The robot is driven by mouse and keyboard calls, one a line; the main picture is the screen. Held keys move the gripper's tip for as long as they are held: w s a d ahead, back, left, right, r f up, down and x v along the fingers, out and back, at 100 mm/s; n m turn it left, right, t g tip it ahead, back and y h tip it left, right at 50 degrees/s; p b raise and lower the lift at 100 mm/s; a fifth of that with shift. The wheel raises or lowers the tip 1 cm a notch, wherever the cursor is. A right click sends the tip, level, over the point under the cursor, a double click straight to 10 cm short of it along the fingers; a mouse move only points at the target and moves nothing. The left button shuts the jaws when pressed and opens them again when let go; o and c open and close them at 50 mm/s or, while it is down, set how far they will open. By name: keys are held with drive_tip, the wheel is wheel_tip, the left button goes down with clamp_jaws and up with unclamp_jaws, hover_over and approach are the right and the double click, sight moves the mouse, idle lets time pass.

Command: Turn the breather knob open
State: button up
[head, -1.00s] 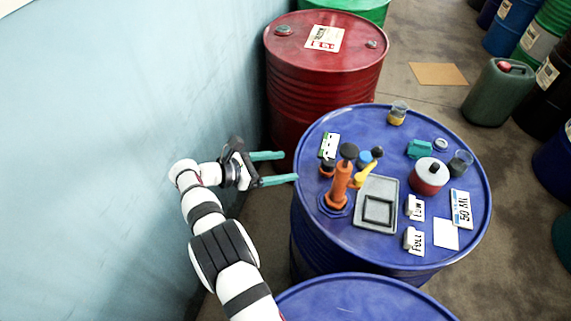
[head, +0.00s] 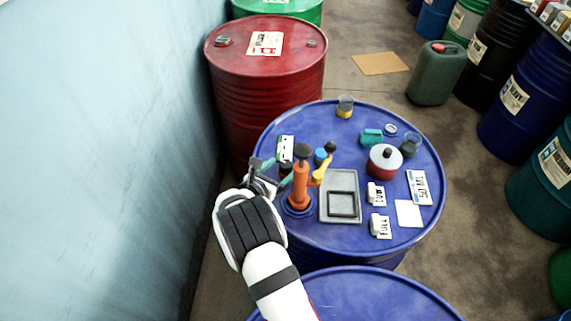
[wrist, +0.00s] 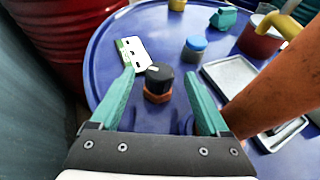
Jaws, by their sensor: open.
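The breather knob is a dark cap on an orange hex base, seen in the wrist view (wrist: 158,80) on the blue drum top. In the head view the knob (head: 285,168) is partly hidden by my gripper and sits left of the orange pump (head: 299,188). My gripper (wrist: 168,82) is open, with its two teal fingers on either side of the knob in the wrist view. The knob appears between and slightly beyond the fingertips; I cannot tell whether either finger touches it. A white and green label card (wrist: 135,54) lies just behind the knob.
The orange pump column (wrist: 280,85) stands close to the right finger. A blue cap (wrist: 195,46), a grey tray (head: 325,208), and a red pot (head: 385,164) are further right. A red drum (head: 265,90) stands behind left.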

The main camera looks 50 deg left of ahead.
sight(284, 166)
drive_tip(key=shift+x, duration=1.5)
clamp_jaws()
drive_tip(key=shift+a+m+t+h, duration=0.15)
drive_tip(key=shift+m+t+h, duration=0.25)
drive_tip(key=shift+m+h, duration=1.9)
drive_tip(key=shift+h, duration=0.4)
unclamp_jaws()
